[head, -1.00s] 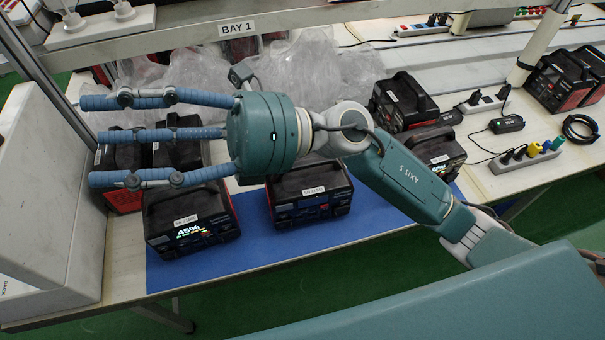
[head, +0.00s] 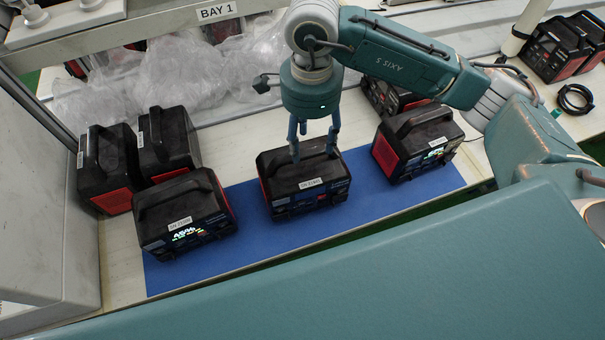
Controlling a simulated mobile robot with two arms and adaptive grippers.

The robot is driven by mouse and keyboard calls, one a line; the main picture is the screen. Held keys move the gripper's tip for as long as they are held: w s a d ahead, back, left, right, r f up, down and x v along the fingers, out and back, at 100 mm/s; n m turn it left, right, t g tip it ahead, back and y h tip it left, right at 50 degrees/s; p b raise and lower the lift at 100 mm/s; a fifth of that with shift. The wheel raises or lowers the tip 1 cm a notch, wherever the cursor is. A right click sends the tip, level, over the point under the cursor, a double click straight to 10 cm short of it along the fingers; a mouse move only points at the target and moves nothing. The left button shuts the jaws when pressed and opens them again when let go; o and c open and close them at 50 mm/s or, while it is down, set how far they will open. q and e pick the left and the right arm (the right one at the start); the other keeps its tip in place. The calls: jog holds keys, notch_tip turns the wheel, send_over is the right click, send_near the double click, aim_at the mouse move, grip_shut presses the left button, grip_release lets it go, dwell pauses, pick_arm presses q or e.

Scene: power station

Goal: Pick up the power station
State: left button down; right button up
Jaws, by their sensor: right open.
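Several black and red power stations stand on the bench. One power station (head: 306,195) sits upright on the blue mat (head: 250,212), in the middle. My right gripper (head: 315,150) points down over its top, open, with its fingers around or just above the handle area. I cannot tell whether the fingers touch it. Another power station (head: 187,215) with a lit display stands on the mat's left part. A third one (head: 417,143), also lit, stands at the mat's right end. My left gripper is not in view.
Two power stations (head: 105,165) (head: 168,140) stand at the left beside a grey cabinet (head: 45,200). Clear plastic wrap (head: 210,75) lies behind. Another power station (head: 385,97) stands behind the right one, partly hidden by my arm. A black cable coil (head: 575,100) lies at right.

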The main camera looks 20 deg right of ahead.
aim_at(303, 154)
jog(key=f+p, duration=0.1)
jog(key=f, duration=0.2)
jog(key=a+f+p, duration=0.1)
jog(key=f+p, duration=0.1)
jog(key=shift+w+a+f, duration=0.1)
jog(key=shift+f, duration=0.3)
jog(key=shift+f+b, duration=0.3)
jog(key=shift+b, duration=0.35)
dwell(0.4)
grip_shut()
jog(key=shift+w+r, duration=0.2)
